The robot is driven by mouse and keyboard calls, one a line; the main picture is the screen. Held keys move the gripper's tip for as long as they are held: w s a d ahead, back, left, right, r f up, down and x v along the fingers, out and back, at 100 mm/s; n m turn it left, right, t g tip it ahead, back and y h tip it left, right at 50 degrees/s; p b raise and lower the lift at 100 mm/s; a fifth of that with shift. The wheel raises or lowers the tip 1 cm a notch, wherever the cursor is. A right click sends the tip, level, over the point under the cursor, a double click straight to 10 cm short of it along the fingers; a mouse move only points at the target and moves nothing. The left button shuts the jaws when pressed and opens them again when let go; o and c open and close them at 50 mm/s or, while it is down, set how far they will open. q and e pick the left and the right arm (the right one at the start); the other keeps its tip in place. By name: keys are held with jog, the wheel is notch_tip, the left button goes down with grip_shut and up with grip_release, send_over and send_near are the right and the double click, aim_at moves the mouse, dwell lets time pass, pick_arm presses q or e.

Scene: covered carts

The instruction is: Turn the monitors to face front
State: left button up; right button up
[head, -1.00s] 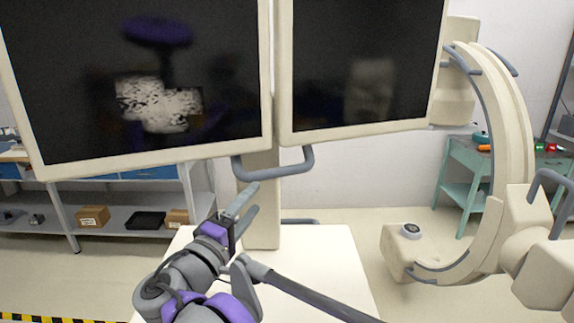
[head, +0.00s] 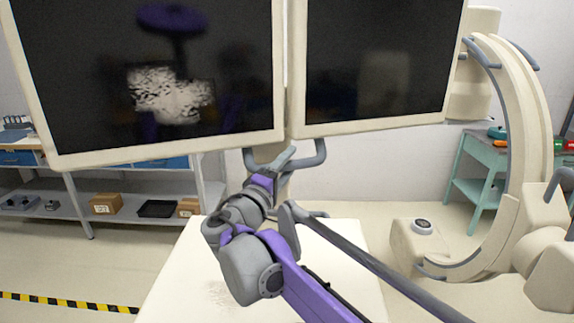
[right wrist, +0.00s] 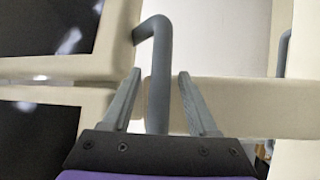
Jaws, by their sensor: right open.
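Two large dark monitors in cream frames, a left one (head: 150,75) and a right one (head: 375,60), hang side by side, slightly angled to each other. A grey U-shaped handle (head: 320,153) is below their inner corners, in front of a cream post. My right gripper (head: 281,158) is at the handle's left part. The fingertips partly overlap the handle in the head view. My left gripper is not in view.
A cream cart top (head: 185,285) lies below my right arm. A cream C-shaped arm machine (head: 530,130) stands at the right, before a teal table (head: 480,165). A shelf with boxes (head: 70,205) is at the back left.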

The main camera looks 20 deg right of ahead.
grip_shut()
dwell(0.3)
dwell(1.2)
